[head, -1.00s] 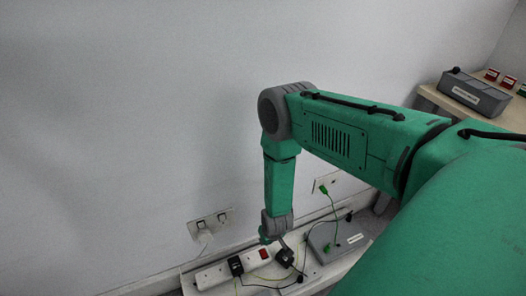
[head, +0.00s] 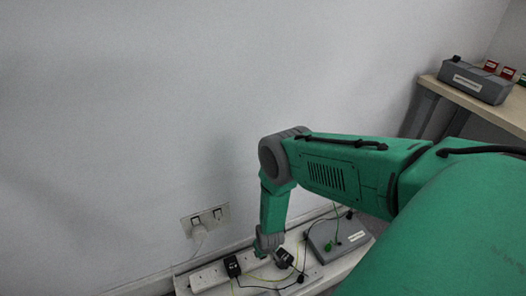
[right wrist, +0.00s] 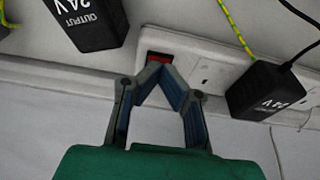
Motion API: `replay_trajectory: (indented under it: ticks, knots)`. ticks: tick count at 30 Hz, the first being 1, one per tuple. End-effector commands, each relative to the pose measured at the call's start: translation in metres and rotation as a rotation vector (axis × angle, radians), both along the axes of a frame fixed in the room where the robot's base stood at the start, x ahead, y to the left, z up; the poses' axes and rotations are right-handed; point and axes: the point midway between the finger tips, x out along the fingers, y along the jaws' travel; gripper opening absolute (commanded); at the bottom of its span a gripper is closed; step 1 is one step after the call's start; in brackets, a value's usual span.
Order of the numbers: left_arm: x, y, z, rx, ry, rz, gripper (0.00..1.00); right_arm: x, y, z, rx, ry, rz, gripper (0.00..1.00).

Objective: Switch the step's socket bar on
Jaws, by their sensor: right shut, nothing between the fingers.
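The white socket bar (head: 208,278) lies on the low step (head: 330,273) against the wall, with black adapters plugged into it. Its red switch (right wrist: 158,57) shows in the right wrist view, partly covered by my fingertips. My right gripper (right wrist: 165,68) is shut and empty, its fingertips meeting at the near edge of the switch. I cannot tell whether they touch it or which way the switch is set. In the head view my right gripper (head: 268,247) is over the bar and hides the switch. My left gripper is not in view.
Black adapters flank the switch: one (right wrist: 85,22) on the left, one (right wrist: 265,90) on the right. Thin cables run over the step to a grey box (head: 325,232). A wall socket (head: 205,220) holds a white plug. A table (head: 500,108) with a grey case stands at right.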

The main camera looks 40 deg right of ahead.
Motion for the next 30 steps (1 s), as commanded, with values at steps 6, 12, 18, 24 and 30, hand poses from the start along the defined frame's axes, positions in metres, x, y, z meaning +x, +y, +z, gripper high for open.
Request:
replay_trajectory:
  ticks: [6, 12, 18, 24, 30]
  knots:
    - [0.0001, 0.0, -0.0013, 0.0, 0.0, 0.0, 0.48, -0.0004, -0.0009, -0.0032, 0.0, 0.0, -0.001, 0.0]
    - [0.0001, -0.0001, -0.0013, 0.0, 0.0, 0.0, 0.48, -0.0007, -0.0009, -0.0035, -0.001, -0.002, -0.001, 0.0]
    - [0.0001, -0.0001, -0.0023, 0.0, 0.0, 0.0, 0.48, -0.0015, -0.001, -0.0066, -0.013, -0.031, -0.002, 0.0]
    - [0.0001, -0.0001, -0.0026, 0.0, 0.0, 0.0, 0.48, -0.0006, -0.0012, -0.0063, -0.011, -0.03, -0.001, 0.0]
    - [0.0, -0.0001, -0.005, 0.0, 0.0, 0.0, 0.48, 0.0059, -0.0029, -0.0033, -0.011, -0.032, -0.001, 0.0]
